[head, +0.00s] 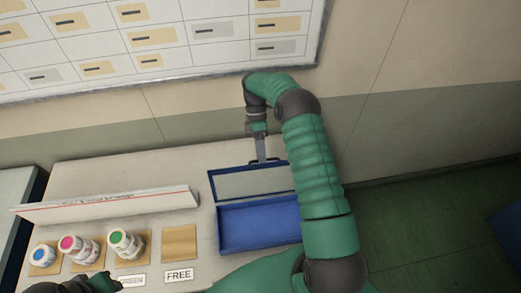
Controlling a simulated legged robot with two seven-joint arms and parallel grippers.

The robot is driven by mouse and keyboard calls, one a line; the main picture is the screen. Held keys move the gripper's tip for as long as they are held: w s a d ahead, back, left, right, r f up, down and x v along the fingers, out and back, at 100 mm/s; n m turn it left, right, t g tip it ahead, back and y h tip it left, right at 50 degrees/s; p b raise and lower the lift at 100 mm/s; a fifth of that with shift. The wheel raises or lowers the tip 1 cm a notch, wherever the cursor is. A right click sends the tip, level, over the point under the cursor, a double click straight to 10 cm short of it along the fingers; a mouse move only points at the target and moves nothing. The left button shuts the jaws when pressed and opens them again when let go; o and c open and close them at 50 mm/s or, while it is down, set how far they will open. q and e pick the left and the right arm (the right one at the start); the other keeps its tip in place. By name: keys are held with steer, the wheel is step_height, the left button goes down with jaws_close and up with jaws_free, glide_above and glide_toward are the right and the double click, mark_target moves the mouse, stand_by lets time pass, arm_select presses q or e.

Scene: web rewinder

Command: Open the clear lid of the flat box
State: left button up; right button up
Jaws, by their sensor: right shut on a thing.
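The flat blue box (258,222) lies on the table at the centre, open at the top, and its inside looks empty. Its clear lid (250,183), framed in blue, is swung up and back from the box along the far side. My right gripper (262,157) reaches over from the right and points down at the lid's far edge. It is shut on the lid's dark handle there. Part of my left arm's dark end (85,286) shows at the bottom left, away from the box; its fingers cannot be made out.
Several small jars with coloured lids (83,248) stand on brown pads left of the box. An empty brown pad (179,244) sits beside a FREE label (179,275). A long white strip (110,207) lies behind them. A wall board (150,40) hangs above the table.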

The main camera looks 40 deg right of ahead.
steer(key=b+v, duration=0.1)
steer(key=v, duration=0.5)
steer(key=shift+w+d+r, duration=0.2)
steer(key=shift+w+d, duration=0.05)
steer(key=shift+a, duration=0.1)
